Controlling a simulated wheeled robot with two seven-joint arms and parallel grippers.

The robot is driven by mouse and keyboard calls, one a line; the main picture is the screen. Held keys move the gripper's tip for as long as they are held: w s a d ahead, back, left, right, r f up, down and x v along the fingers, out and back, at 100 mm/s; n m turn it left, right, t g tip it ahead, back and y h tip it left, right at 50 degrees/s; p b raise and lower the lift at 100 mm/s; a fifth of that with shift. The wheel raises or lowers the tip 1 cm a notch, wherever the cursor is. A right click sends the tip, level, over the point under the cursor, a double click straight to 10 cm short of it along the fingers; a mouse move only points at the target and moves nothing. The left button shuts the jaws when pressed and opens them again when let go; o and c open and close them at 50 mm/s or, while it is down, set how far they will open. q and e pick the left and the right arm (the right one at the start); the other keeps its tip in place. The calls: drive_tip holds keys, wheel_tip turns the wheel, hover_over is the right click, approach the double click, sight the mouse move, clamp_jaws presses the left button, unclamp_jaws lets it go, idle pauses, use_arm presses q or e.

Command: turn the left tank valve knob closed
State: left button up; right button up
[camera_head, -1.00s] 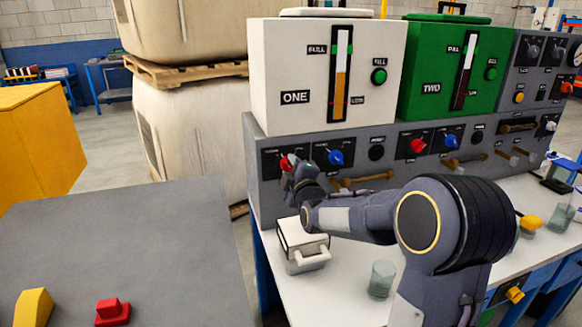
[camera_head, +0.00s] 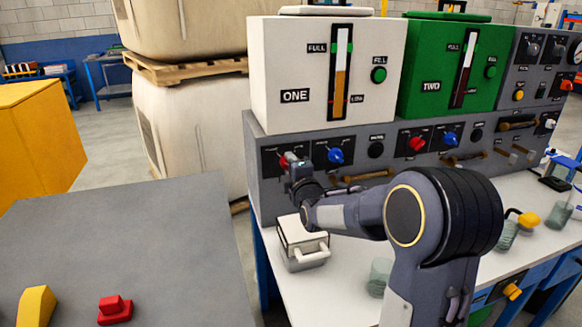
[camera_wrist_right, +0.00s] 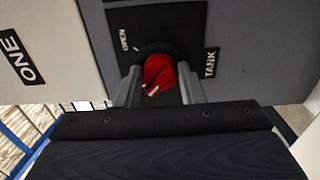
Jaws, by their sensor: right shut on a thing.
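The red valve knob (camera_wrist_right: 160,74) is on a black plate (camera_wrist_right: 165,25) marked OPEN and TANK, on the grey panel under the white tank ONE (camera_head: 290,75). My right gripper (camera_wrist_right: 160,88) is shut on the red knob, one finger on each side, in the right wrist view. A white mark on the knob points to the lower left there. In the head view the knob (camera_head: 284,162) is partly hidden by my right gripper (camera_head: 290,163). My left gripper is not in view.
A blue knob (camera_head: 335,156) sits just right of the red one. A white box with a handle (camera_head: 303,243) stands on the white bench below my right arm. The green tank TWO (camera_head: 440,95) is further right. A grey table (camera_head: 130,240) is at the left.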

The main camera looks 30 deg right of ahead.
drive_tip(key=o, duration=1)
drive_tip(key=v, duration=0.7)
drive_tip(key=shift+s, duration=0.4)
drive_tip(key=shift+a+f, duration=0.1)
